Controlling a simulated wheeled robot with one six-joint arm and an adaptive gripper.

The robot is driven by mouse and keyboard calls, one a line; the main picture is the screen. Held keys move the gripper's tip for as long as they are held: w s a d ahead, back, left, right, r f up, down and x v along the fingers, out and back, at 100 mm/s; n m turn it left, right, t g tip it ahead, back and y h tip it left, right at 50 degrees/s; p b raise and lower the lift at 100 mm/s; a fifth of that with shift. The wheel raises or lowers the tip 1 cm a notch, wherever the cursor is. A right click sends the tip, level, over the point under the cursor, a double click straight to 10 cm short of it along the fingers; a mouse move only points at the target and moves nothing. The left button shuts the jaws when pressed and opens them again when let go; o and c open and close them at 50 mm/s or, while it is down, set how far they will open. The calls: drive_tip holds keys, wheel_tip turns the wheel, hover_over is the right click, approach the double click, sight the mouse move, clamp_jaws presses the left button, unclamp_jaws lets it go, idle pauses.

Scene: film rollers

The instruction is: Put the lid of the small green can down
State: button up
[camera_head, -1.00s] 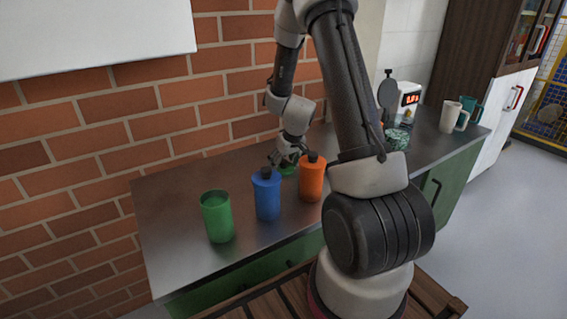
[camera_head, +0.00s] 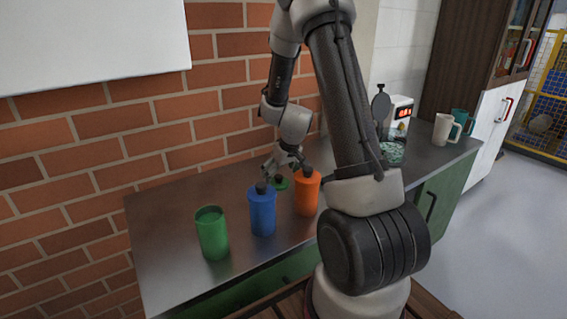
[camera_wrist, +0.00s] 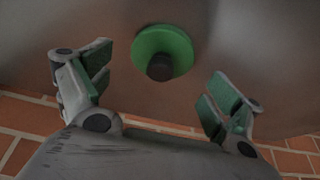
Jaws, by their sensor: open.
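The green lid (camera_head: 281,184) with a dark knob lies on the counter behind the blue and orange cans. In the wrist view the lid (camera_wrist: 177,43) lies flat, knob towards me. My gripper (camera_head: 284,167) is above it, open and empty; in the wrist view the fingers of the gripper (camera_wrist: 157,85) are spread on either side, apart from the lid. The small green can (camera_head: 212,234) stands upright and open-topped at the left front of the counter.
A blue can (camera_head: 262,212) and an orange can (camera_head: 307,194), both with dark knobs on top, stand close in front of the lid. A brick wall (camera_head: 160,135) rises behind the counter (camera_head: 160,205). Mugs (camera_head: 443,130) and a device with a red display (camera_head: 402,115) are at the far right.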

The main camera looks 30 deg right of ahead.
drive_tip(key=s+a+r, duration=0.2)
drive_tip(key=s+r, duration=0.4)
drive_tip(key=r, duration=0.4)
drive_tip(key=s+a+r, duration=0.3)
drive_tip(key=s+r, duration=0.2)
drive_tip(key=r, duration=0.4)
drive_tip(key=s+a+r, duration=0.1)
drive_tip(key=s+r, duration=0.2)
drive_tip(key=s, duration=0.6)
drive_tip(key=s+a+r, duration=0.1)
drive_tip(key=s+r, duration=0.3)
drive_tip(key=s, duration=0.6)
drive_tip(key=shift+r, duration=0.2)
drive_tip(key=shift+a, duration=0.1)
